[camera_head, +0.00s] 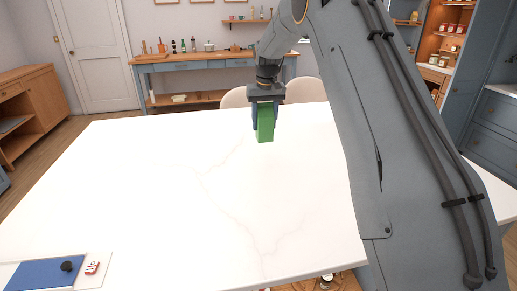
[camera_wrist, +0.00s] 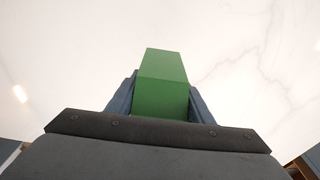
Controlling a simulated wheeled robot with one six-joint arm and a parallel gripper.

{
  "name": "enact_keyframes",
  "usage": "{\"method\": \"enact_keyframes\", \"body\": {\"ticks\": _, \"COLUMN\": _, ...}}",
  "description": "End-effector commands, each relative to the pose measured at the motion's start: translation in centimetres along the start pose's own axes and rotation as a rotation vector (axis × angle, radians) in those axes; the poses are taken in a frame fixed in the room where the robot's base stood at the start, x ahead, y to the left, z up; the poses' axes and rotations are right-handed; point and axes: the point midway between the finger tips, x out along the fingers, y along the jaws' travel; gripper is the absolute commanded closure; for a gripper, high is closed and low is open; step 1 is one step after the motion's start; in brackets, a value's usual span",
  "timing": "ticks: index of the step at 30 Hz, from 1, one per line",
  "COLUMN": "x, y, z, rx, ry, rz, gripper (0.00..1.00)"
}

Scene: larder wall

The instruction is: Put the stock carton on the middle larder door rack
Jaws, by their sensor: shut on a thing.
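The stock carton (camera_head: 265,127) is a plain green block in the head view, held upright by my gripper (camera_head: 265,104) over the far part of the white table. I cannot tell exactly how high it is above the tabletop. In the wrist view the green carton (camera_wrist: 162,80) sits between the two fingers of my gripper (camera_wrist: 160,100), with its far end sticking out past them. The larder (camera_head: 447,40) stands open at the upper right, partly behind my arm. Its middle door rack (camera_head: 405,22) seems to show beside my arm, but I cannot be sure which rack it is.
The white table (camera_head: 150,190) is mostly bare. A blue mat (camera_head: 45,273) lies at its near left corner with small items. Chairs (camera_head: 305,90) stand at its far edge. A wooden sideboard (camera_head: 205,62) stands by the back wall. Blue drawers (camera_head: 492,130) are at the right.

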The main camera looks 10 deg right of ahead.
Motion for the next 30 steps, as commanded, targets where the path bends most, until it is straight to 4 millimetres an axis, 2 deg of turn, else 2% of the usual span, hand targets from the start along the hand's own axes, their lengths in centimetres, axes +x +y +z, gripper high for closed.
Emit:
{"method": "enact_keyframes", "body": {"ticks": 2, "x": 0.3, "y": 0.0, "z": 0.1, "rx": 0.000, "ry": -0.001, "rz": 0.000, "gripper": 0.87}}
{"method": "enact_keyframes", "body": {"ticks": 12, "x": 5.4, "y": 0.2, "z": 0.9, "rx": 0.003, "ry": -0.001, "rz": 0.000, "gripper": 0.87}}
{"method": "enact_keyframes", "body": {"ticks": 19, "x": 7.1, "y": 0.1, "z": 1.1, "rx": 0.001, "ry": -0.001, "rz": 0.000, "gripper": 0.87}}
{"method": "enact_keyframes", "body": {"ticks": 24, "x": 9.3, "y": 0.0, "z": 1.4, "rx": 0.000, "ry": -0.001, "rz": 0.000, "gripper": 0.87}}
{"method": "enact_keyframes", "body": {"ticks": 30, "x": 9.8, "y": 0.0, "z": 1.4, "rx": 0.000, "ry": 0.002, "rz": 0.000, "gripper": 0.87}}
